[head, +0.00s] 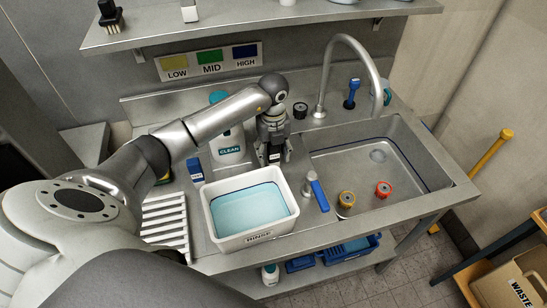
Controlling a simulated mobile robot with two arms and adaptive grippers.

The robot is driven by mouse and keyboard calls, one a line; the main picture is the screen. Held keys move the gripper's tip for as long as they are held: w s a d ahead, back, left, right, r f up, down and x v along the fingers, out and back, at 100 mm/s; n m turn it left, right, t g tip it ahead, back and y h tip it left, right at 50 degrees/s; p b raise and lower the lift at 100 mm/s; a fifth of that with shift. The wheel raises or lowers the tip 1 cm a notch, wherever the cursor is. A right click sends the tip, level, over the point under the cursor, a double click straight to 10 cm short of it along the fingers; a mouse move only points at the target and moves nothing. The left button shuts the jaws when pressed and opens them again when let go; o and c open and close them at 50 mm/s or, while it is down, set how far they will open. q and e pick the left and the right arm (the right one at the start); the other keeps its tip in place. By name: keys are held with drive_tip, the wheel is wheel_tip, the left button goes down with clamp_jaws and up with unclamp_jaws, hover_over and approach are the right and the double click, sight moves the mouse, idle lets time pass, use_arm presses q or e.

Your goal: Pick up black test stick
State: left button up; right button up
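My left gripper (274,156) points down over the back of the counter, between the white spray bottle and the sink. Its fingers are apart, on either side of a dark upright piece (274,151) with a small white label low down. This piece may be the black test stick, but it is mostly hidden by the gripper. I cannot tell whether the fingers touch it. My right gripper is not in view.
A white rinse tub (250,239) with blue liquid stands in front of the gripper. A blue block (195,170) and the spray bottle (229,147) are left of it. The sink (405,190), with faucet (325,85), holds two round caps. A shelf (250,22) runs above.

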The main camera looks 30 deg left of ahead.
use_arm(q)
drive_tip(key=shift+r, duration=0.1)
drive_tip(key=c, duration=0.9)
